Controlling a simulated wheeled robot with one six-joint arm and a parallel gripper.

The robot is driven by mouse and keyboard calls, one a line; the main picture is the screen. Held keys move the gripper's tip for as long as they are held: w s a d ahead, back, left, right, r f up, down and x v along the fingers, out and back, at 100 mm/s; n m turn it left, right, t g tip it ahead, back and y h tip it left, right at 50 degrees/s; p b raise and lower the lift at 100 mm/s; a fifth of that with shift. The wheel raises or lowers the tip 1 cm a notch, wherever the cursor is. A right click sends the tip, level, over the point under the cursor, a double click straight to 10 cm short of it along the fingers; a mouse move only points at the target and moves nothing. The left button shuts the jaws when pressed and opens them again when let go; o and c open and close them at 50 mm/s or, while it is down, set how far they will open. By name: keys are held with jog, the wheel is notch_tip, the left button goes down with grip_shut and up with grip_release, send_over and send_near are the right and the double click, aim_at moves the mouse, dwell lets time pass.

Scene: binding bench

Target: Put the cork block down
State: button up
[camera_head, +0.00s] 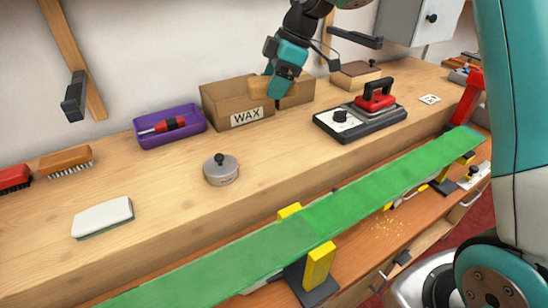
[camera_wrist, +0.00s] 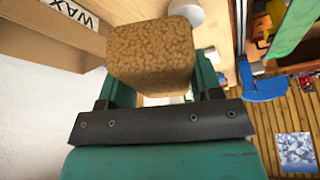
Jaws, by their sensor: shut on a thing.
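My gripper (camera_head: 272,92) is shut on the cork block (camera_head: 258,87), a brown speckled block. In the wrist view the cork block (camera_wrist: 150,55) sits between the two teal fingers of my gripper (camera_wrist: 160,85). In the head view the block overlaps the cardboard box marked WAX (camera_head: 224,120) on the bench. The box (camera_wrist: 50,32) also shows at the upper left of the wrist view, beside the block. The block's underside is hidden in the head view, and I cannot tell its height above the bench.
The wooden bench (camera_head: 150,240) holds a purple tray (camera_head: 186,137) with a red tool, a round tin (camera_head: 221,171), a white pad (camera_head: 102,217), brushes (camera_head: 65,160) and a red iron (camera_head: 373,97) on its base. A long green board (camera_head: 260,252) runs along the front. Bare wood lies around the tin.

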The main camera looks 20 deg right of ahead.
aim_at(269, 158)
notch_tip(269, 158, down, 18)
jog(key=shift+f+p, duration=0.1)
jog(key=shift+p, duration=1)
jog(key=o, duration=1)
jog(key=w+b+v, duration=0.1)
jog(key=b+v, duration=0.2)
jog(key=v, duration=0.8)
jog(key=s+a+r+m, duration=0.2)
jog(key=s+a+r, duration=0.15)
jog(key=s, duration=0.25)
jog(key=s+a+r+m, duration=0.1)
jog(key=s+a+r, duration=0.25)
jog(key=s, duration=0.25)
jog(key=s+m, duration=0.2)
jog(key=s, duration=0.4)
jog(key=s+a+r+m, duration=0.1)
jog(key=s+m, duration=0.1)
jog(key=s, duration=0.5)
jog(key=s+a+m, duration=0.1)
jog(key=s, duration=0.5)
jog(key=shift+s+r+m+g, duration=0.2)
jog(key=shift+r+m+g, duration=0.2)
